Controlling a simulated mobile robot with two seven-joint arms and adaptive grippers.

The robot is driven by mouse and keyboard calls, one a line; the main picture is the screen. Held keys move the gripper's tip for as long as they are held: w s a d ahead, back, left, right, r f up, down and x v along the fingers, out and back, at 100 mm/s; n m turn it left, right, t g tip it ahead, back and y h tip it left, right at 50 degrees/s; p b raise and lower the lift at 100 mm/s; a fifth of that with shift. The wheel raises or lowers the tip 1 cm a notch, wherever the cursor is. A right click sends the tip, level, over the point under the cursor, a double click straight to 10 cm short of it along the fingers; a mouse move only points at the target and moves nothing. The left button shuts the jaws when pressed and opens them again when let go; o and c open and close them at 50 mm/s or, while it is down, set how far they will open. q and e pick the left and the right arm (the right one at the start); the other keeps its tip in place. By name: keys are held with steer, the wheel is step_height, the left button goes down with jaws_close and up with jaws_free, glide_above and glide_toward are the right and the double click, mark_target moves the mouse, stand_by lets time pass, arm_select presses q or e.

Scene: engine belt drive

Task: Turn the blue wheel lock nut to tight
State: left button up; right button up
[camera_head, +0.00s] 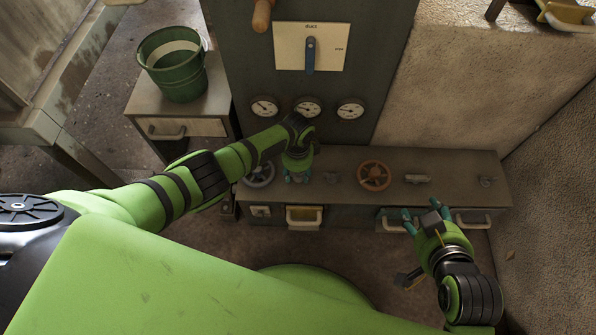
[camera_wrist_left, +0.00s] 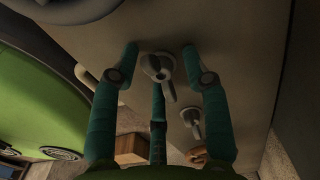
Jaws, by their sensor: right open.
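My left gripper (camera_head: 297,176) is over the bench top, between a grey-blue wheel (camera_head: 259,175) and an orange wheel (camera_head: 374,176). In the left wrist view its teal fingers (camera_wrist_left: 165,75) are spread open around a small grey metal nut with a lever (camera_wrist_left: 158,67), with gaps on both sides. This nut is hidden under the gripper in the head view; it looks like the lock nut near the grey-blue wheel, whose rim (camera_wrist_left: 70,8) shows at upper left. A second, similar nut (camera_wrist_left: 192,122) is farther off. My right gripper (camera_head: 425,215) is open and empty near the bench's front edge.
The bench (camera_head: 450,165) carries more small fittings (camera_head: 418,178) to the right and has drawers with handles (camera_head: 304,220) in front. Several gauges (camera_head: 308,107) and a blue lever (camera_head: 310,55) are on the panel behind. A green bucket (camera_head: 175,68) stands at left.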

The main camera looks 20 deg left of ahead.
mark_target(298, 175)
arm_select(q)
steer(key=shift+d+r, duration=0.15)
steer(key=shift+r, duration=0.1)
steer(key=shift+r, duration=0.25)
step_height(298, 175, up, 11)
steer(key=shift+r, duration=0.1)
stand_by(0.6)
